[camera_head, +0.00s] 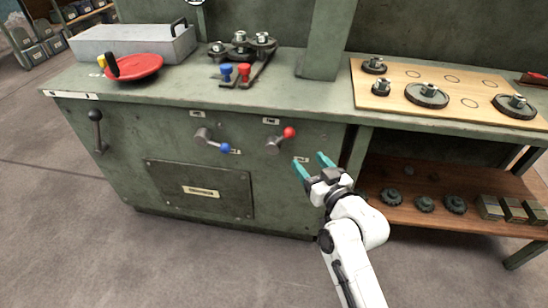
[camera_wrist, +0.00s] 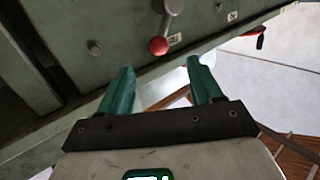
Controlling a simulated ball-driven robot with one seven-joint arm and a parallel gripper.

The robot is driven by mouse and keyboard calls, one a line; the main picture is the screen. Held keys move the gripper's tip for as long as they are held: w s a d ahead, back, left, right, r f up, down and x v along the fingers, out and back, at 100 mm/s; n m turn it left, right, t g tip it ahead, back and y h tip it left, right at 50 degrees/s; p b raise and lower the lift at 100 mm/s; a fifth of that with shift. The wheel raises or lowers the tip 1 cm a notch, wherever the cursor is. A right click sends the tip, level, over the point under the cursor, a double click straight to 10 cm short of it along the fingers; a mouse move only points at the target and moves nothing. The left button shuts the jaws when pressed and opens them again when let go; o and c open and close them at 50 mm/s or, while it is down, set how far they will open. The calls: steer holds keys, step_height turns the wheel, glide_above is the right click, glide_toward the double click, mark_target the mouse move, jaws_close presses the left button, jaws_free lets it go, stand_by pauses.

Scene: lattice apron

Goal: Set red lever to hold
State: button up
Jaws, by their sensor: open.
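The red lever (camera_head: 289,133) is a grey lever with a red ball knob on the front of the green cabinet. Its arm points up and to the right in the head view. In the wrist view its red knob (camera_wrist: 158,45) shows just beyond my fingertips, apart from them. My gripper (camera_head: 313,166) has teal fingers, is open and empty, and is below and to the right of the red knob. In the wrist view my gripper (camera_wrist: 160,78) has its fingers spread. Small labels (camera_head: 271,121) sit near the lever, but their words are too small to read.
A blue-knobbed lever (camera_head: 223,148) is to the left, and a black-knobbed lever (camera_head: 96,116) is at the far left. The green bench (camera_head: 190,90) has gears and a red dish (camera_head: 134,67) on top. An open wooden shelf (camera_head: 440,180) with gears is to the right.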

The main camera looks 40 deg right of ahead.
mark_target(292, 136)
steer(key=shift+t+h, duration=0.3)
steer(key=x, duration=1.1)
steer(key=shift+d+r+b, duration=0.15)
steer(key=shift+r+b, duration=0.1)
steer(key=shift+b, duration=0.15)
jaws_close()
